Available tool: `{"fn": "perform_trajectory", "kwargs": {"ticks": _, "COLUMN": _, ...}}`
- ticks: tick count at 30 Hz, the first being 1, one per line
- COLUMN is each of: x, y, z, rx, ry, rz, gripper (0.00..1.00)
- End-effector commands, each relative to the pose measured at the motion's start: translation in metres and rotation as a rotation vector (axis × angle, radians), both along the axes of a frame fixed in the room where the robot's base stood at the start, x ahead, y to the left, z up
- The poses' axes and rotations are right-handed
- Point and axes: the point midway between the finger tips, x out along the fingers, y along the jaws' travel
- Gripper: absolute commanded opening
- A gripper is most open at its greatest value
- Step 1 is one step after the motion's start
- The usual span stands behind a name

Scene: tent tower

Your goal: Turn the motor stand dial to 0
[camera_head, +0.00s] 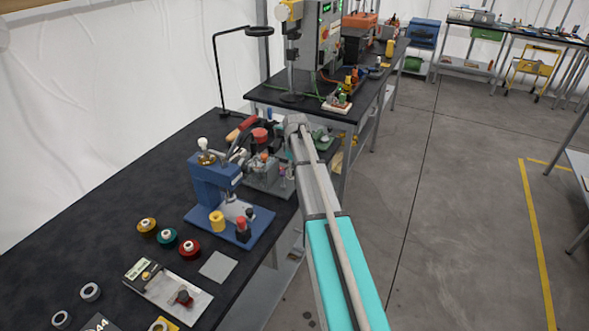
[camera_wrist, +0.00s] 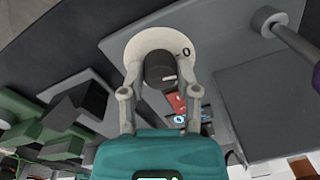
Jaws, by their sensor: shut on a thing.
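In the wrist view the dial has a pale round plate (camera_wrist: 133,47) with a black 0 and a short tick at its right side. A dark knob (camera_wrist: 158,66) stands at its middle, with a small white mark on its lower right side, below the level of the 0. My gripper (camera_wrist: 160,78) has one finger on each side of the knob and is shut on it. In the head view the end of my arm is over the far end of the near bench. The fingers and the dial cannot be made out there.
The dial sits on a grey housing (camera_wrist: 255,98). Green and dark blocks (camera_wrist: 75,115) are close on the left, and a purple-handled rod (camera_wrist: 290,38) is on the right. In the head view a blue press (camera_head: 213,185) and several spools stand on the black bench (camera_head: 75,225).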

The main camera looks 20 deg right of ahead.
Motion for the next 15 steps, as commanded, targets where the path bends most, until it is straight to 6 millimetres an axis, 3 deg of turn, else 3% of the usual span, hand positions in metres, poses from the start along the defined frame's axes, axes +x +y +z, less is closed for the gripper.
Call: {"fn": "perform_trajectory", "kwargs": {"ticks": 15, "x": 0.0002, "y": -0.0006, "z": -0.0001, "rx": -0.001, "ry": 0.000, "rz": 0.186, "gripper": 0.00}}
